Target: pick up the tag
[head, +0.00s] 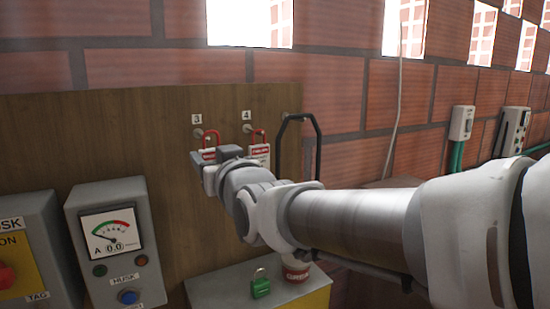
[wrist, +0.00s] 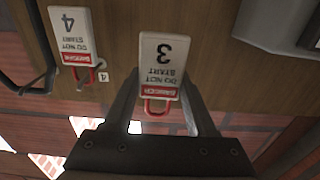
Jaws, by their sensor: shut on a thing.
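The white and red danger tag marked 3 (wrist: 163,48) shows upside down in the wrist view, with a red hasp loop at its red-banded end. My gripper (wrist: 160,88) has a finger on each side of this tag and is shut on it. In the head view, my gripper (head: 207,170) is at the board, just below the tag marked 3 (head: 209,154), and hides its lower part. A second tag, marked 4 (wrist: 72,36), hangs beside it; it also shows in the head view (head: 260,151).
The tags hang on a wooden board (head: 120,130) against a brick wall. A meter box (head: 118,240) stands at left. A black bar handle (head: 318,150) stands right of the tags.

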